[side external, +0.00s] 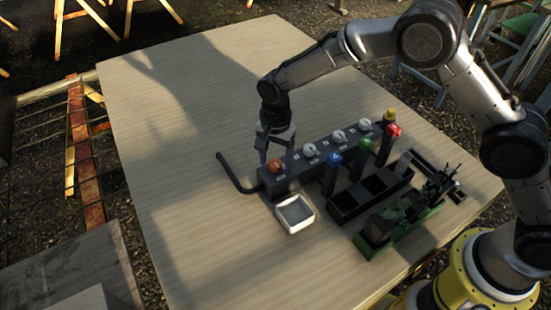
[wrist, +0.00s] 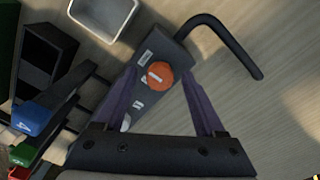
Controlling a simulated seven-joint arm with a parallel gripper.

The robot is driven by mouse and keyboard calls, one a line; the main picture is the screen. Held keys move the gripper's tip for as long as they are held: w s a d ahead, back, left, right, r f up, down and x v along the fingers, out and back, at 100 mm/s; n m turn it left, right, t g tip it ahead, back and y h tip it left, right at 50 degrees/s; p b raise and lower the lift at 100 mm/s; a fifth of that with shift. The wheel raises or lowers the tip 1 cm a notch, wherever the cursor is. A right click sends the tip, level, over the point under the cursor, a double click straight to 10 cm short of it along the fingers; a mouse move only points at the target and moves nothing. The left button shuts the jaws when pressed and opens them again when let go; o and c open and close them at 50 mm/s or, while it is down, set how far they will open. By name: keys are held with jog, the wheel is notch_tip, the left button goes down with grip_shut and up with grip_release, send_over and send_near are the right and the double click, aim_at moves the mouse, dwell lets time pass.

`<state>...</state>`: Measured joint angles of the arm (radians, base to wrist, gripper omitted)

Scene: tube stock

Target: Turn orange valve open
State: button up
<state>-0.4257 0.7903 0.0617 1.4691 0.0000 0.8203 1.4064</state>
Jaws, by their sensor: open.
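The orange valve (side external: 275,166) is a round knob at the left end of a long dark manifold block (side external: 325,148). In the wrist view the orange valve (wrist: 160,75) has a pale mark across its top. My gripper (side external: 270,157) is over that end of the block, pointing down. In the wrist view its two fingers (wrist: 165,80) are spread apart, one on each side of the orange valve, with gaps between them and the knob. I cannot tell how high the fingertips are above the knob.
A bent dark pipe (side external: 236,178) sticks out of the block's left end. A white tray (side external: 295,214) stands in front. Blue (side external: 334,158), green (side external: 366,144) and red (side external: 393,130) capped posts stand close by on the right. A black bin (side external: 345,203) and green rack (side external: 400,240) are nearer the front right.

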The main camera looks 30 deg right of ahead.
grip_shut()
jog(key=shift+n, duration=0.3)
jog(key=n, duration=0.3)
jog(key=shift+r+n, duration=0.1)
jog(key=shift+n, duration=0.2)
jog(key=n, duration=0.4)
jog(key=shift+n, duration=0.3)
jog(key=n, duration=0.4)
jog(key=shift+n, duration=2.5)
